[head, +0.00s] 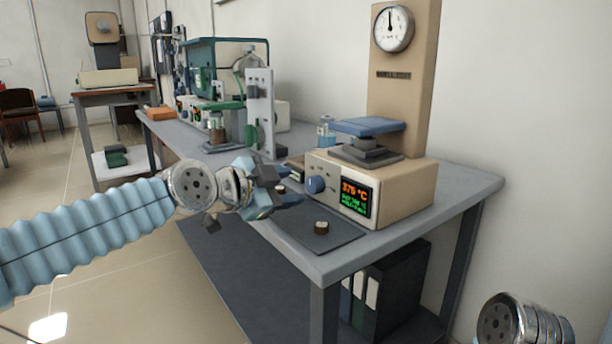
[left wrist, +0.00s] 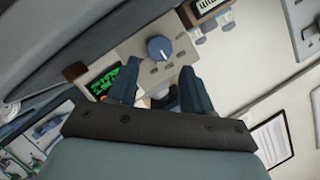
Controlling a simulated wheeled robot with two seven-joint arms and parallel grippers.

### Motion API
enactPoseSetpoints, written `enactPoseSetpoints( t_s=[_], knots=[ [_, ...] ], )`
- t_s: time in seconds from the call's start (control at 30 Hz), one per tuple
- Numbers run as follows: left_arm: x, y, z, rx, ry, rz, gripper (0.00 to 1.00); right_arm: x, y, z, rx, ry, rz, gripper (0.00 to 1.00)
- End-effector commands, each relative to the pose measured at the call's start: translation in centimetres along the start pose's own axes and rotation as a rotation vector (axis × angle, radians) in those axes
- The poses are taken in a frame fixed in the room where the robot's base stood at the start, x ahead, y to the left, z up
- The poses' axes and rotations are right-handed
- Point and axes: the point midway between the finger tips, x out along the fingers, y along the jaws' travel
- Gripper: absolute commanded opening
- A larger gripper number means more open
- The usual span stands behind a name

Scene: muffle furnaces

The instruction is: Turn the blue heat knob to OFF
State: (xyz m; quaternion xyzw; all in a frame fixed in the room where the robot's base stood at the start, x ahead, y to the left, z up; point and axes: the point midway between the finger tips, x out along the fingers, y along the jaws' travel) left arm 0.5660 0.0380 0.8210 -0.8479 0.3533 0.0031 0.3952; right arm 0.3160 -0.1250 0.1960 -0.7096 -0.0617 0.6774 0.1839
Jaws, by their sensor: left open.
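The blue heat knob (head: 315,185) is on the front of the beige heater unit (head: 409,188), left of its lit display (head: 355,197), which reads 375 °C in orange. My left gripper (head: 288,191) is open, just left of the knob and apart from it in the head view. In the left wrist view the knob (left wrist: 160,48) lies beyond the two open fingers (left wrist: 153,85), roughly centred between them, with a white pointer line on its face. Nothing is between the fingertips. My right arm shows at the lower right of the head view; its gripper is out of frame.
A blue-topped stand (head: 368,128) sits on the heater. A white upright panel (head: 261,112) and green apparatus stand behind my left gripper. The bench's right end is clear.

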Motion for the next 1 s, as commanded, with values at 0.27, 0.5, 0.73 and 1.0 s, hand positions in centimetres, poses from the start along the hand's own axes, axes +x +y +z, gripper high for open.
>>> enactPoseSetpoints(
  t_s=[0.27, 0.5, 0.73, 1.0],
  knots=[
    [5.2, 0.0, -0.3, 0.001, 0.003, 0.003, 0.50, -2.0, -0.5, -0.1, 0.001, 0.005, 0.005, 0.26],
    [6.6, 0.1, -0.1, 0.002, 0.001, 0.001, 0.50, -2.2, -0.5, -0.1, 0.002, 0.006, 0.006, 0.26],
    [6.5, 0.1, -0.1, 0.001, 0.000, 0.001, 0.47, -2.1, -0.5, -0.1, 0.002, 0.006, 0.006, 0.26],
    [6.5, 0.1, -0.1, 0.001, 0.000, 0.001, 0.10, -2.2, -0.5, -0.1, 0.002, 0.006, 0.006, 0.26]
  ],
)
